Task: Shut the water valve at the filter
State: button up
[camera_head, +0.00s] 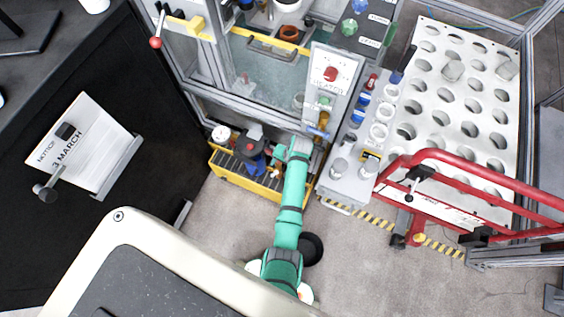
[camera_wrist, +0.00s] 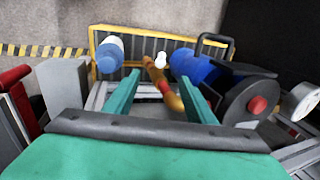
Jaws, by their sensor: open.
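A blue filter housing with a dark top (camera_head: 250,150) stands in a yellow-edged tray (camera_head: 228,177), left of my gripper (camera_head: 291,150) in the head view. In the wrist view its blue body (camera_wrist: 194,66) is at upper right, with a grey disc with a red centre (camera_wrist: 258,104) in front. A brass pipe-like piece with a red band (camera_wrist: 162,82), probably the valve, lies between the two green fingers of my gripper (camera_wrist: 160,88). The fingers are apart and hold nothing. A small white knob (camera_wrist: 161,58) shows at its far end. Contact cannot be told.
A white bottle with a blue end (camera_wrist: 110,53) is left of the fingers in the wrist view. A glazed cabinet (camera_head: 262,78) stands behind the tray. A red tubular frame (camera_head: 470,177) and perforated white rack (camera_head: 460,105) are at right. Grey floor (camera_head: 225,225) is open in front.

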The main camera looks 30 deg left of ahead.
jog(key=shift+d+r, duration=0.25)
jog(key=shift+r, duration=0.15)
jog(key=shift+s+a, duration=0.15)
jog(key=shift+a, duration=0.05)
jog(key=shift+c, duration=0.3)
jog(key=c, duration=0.3)
jog(key=n+t+h, duration=0.3)
jog(key=n+t, duration=0.3)
jog(key=n, duration=2.2)
send_near(273, 174)
jog(key=shift+x, duration=4.45)
jog(key=shift+d, duration=0.1)
